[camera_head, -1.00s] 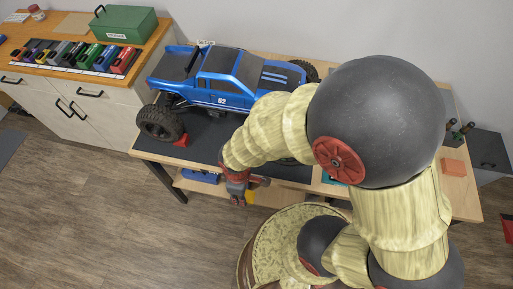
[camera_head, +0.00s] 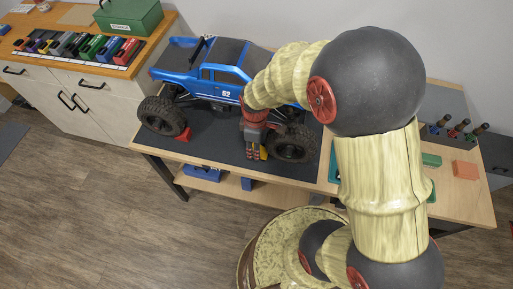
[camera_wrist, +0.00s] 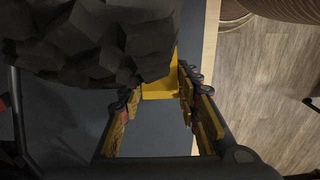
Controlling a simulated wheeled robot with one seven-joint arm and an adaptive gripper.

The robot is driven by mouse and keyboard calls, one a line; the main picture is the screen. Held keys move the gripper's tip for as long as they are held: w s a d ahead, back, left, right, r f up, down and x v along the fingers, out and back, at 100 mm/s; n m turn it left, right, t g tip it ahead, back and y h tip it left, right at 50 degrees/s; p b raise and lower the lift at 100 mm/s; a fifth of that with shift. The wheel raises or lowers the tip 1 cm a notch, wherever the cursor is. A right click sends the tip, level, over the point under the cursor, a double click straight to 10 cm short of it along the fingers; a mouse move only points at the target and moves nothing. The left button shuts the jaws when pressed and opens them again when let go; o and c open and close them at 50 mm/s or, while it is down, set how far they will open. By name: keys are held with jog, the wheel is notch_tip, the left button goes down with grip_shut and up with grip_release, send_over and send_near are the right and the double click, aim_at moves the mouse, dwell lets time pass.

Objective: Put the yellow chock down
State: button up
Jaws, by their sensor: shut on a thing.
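The yellow chock (camera_head: 263,153) is between the fingers of my gripper (camera_head: 255,152), beside the front right wheel (camera_head: 291,144) of the blue truck (camera_head: 217,75). In the wrist view the chock (camera_wrist: 160,89) shows between the two fingers (camera_wrist: 155,105), close to the dark knobbly tire (camera_wrist: 85,45). My gripper is shut on the chock, low over the dark mat (camera_head: 220,147) near the table's front edge. I cannot tell whether the chock touches the mat or the tire.
A red chock (camera_head: 184,134) sits by the left wheel (camera_head: 161,116). A green block (camera_head: 431,160) and an orange block (camera_head: 465,170) lie on the right part of the table. A row of coloured items and a green box (camera_head: 128,16) stand on the left cabinet.

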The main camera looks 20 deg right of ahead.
jog(key=shift+w+d+f+b, duration=0.4)
jog(key=shift+w+f+b, duration=0.15)
jog(key=shift+f, duration=0.2)
jog(key=shift+f, duration=0.1)
jog(key=shift+f, duration=0.1)
jog(key=o, duration=1.2)
